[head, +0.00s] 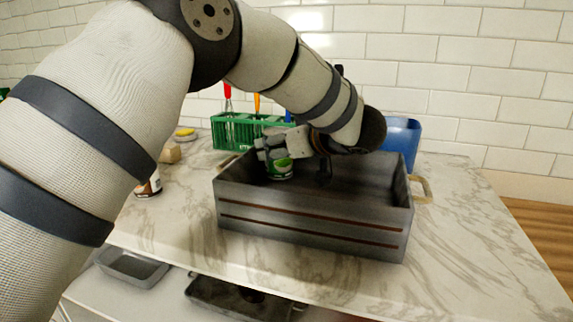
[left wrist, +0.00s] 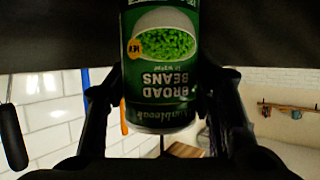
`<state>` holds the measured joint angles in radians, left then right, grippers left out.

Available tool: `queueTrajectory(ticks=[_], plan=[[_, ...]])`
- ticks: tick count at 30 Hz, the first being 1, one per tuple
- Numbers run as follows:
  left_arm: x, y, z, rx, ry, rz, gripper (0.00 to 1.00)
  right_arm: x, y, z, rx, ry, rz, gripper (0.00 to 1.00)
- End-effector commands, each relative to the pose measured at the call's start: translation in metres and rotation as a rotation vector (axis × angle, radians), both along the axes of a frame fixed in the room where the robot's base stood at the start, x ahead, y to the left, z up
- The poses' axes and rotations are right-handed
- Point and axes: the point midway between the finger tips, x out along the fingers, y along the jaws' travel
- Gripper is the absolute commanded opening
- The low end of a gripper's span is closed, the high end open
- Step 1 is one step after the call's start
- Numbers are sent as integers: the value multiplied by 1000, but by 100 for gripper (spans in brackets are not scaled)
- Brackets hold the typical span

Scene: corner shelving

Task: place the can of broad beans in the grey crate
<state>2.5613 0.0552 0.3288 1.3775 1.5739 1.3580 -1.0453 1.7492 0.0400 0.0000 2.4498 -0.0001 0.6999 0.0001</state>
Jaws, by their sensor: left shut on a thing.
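The can of broad beans (head: 279,171) is green with a pea picture and shows at the left part of the grey crate. The grey crate (head: 308,232) is an open box with two brown stripes on its front and light side handles. My left gripper (head: 276,150) is shut on the can, with its fingers on either side of it. The label reads upside down in the left wrist view, where the can (left wrist: 165,75) fills the space between the fingers. The can is within the crate's opening; I cannot tell whether it touches the floor. My right gripper is not in view.
A green rack (head: 232,131) with coloured-handled utensils stands behind the crate. A blue container (head: 402,138) stands behind its right side. Grey trays (head: 132,265) lie below the marble counter (head: 470,230), which is clear right of the crate.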

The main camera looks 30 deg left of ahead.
Motion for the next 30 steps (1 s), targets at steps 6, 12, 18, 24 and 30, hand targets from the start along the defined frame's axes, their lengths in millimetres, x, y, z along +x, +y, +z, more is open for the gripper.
queueTrajectory(ticks=[6, 12, 18, 24, 30], plan=[[8, -1, -29, 2, -2, -1, 10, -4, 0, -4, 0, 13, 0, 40], [8, 0, -34, 1, -9, 0, 10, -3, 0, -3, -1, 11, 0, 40], [7, 0, -38, 1, -9, 0, 10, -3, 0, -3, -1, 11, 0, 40], [7, -1, -39, -1, -8, 0, 70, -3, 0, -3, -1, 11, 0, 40], [7, -1, -38, -1, -8, 0, 70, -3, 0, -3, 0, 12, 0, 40]])
